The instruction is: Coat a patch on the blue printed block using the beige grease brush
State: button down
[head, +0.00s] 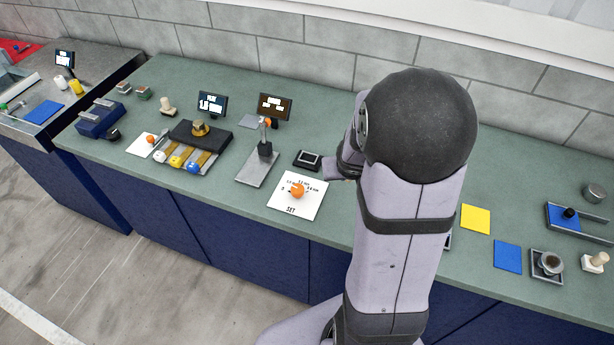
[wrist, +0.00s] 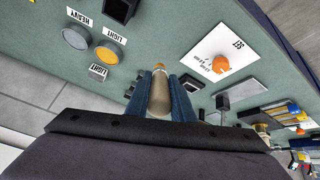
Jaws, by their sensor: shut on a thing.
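My gripper (wrist: 160,84) is shut on a beige, rounded handle, taken to be the grease brush (wrist: 159,98), held between two blue fingers in the wrist view. Its bristles cannot be made out. In the head view my arm hides the gripper and the brush. I cannot tell for certain which thing is the blue printed block. A flat blue square (head: 507,257) lies nearer the front edge.
A white SET sheet (head: 309,204) with an orange knob (head: 297,190) lies left of my arm. A yellow square (head: 476,219), a dark cup in a tray (head: 547,266) and a beige-handled stamp-like thing (head: 595,262) are at right. Labelled discs (wrist: 109,54) show in the wrist view.

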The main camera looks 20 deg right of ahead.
jog(key=s+d+r+m+g+h+p, duration=0.1)
jog(key=s+d+r+m+g+p, duration=0.1)
jog(key=s+d, duration=0.5)
jog(key=s+d+r+m+g+h+p, duration=0.2)
jog(key=s+d, duration=0.6)
jog(key=s, duration=0.4)
notch_tip(320, 180, up, 2)
jog(key=m+g+p, duration=0.1)
jog(key=m+g, duration=0.1)
jog(key=g, duration=0.1)
jog(key=shift+d+r, duration=0.2)
jog(key=shift+f, duration=0.1)
notch_tip(320, 180, down, 5)
jog(key=b, duration=0.4)
jog(key=shift+w, duration=0.1)
jog(key=shift+r+p, duration=0.25)
jog(key=shift+p, duration=0.2)
jog(key=p, duration=0.3)
jog(key=shift+r, duration=0.4)
jog(key=shift+a+f, duration=0.1)
jog(key=shift+f, duration=0.1)
